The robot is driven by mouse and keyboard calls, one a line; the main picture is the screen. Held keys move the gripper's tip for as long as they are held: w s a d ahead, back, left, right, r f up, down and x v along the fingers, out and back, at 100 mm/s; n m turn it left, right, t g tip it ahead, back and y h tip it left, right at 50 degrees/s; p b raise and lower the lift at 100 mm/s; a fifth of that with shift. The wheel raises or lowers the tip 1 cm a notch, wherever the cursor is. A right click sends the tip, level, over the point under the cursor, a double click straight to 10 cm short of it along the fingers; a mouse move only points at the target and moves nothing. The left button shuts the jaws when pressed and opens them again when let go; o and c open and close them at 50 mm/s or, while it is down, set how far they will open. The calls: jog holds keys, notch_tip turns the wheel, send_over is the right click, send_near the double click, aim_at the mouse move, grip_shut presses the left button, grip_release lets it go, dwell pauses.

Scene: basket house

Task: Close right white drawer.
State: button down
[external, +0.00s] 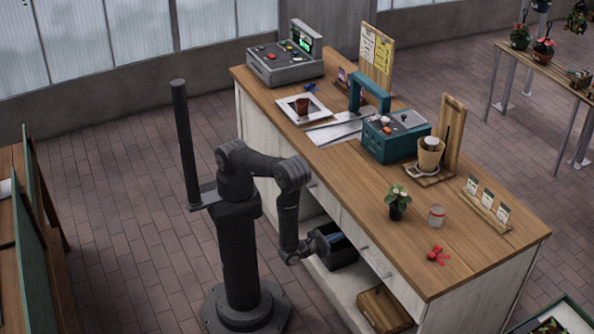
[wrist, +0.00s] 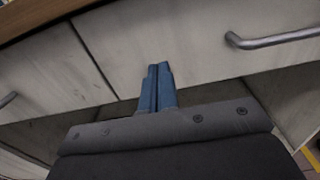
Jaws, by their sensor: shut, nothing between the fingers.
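The right white drawer (wrist: 200,40) shows its pale, worn front in the wrist view, with a grey metal bar handle (wrist: 275,38) at the right. In the external view its front (external: 367,252) is on the near side of the wooden-topped counter. My gripper (wrist: 160,68) has its blue fingers together and empty, pointing at the lower left part of this drawer front. I cannot tell whether the fingertips touch it. In the external view my gripper (external: 322,241) is low beside the counter, its tips unclear. How far the drawer stands out is unclear.
Another drawer front (wrist: 45,70) is to the left. Open shelf space lies below, with a wooden crate (external: 385,309) at the right. A potted plant (external: 398,203), a tin (external: 436,216) and a red item (external: 438,255) stand on the counter (external: 470,258). Brick floor (external: 120,230) beside my base is clear.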

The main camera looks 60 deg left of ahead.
jog(key=s, duration=0.9)
jog(key=w, duration=1.3)
jog(key=shift+w, duration=0.4)
jog(key=s, duration=1.3)
jog(key=shift+s, duration=0.35)
jog(key=shift+w, duration=0.1)
send_near(354, 230)
jog(key=w, duration=0.6)
jog(key=shift+w+d, duration=0.1)
jog(key=shift+w, duration=0.3)
dwell(2.0)
dwell(0.3)
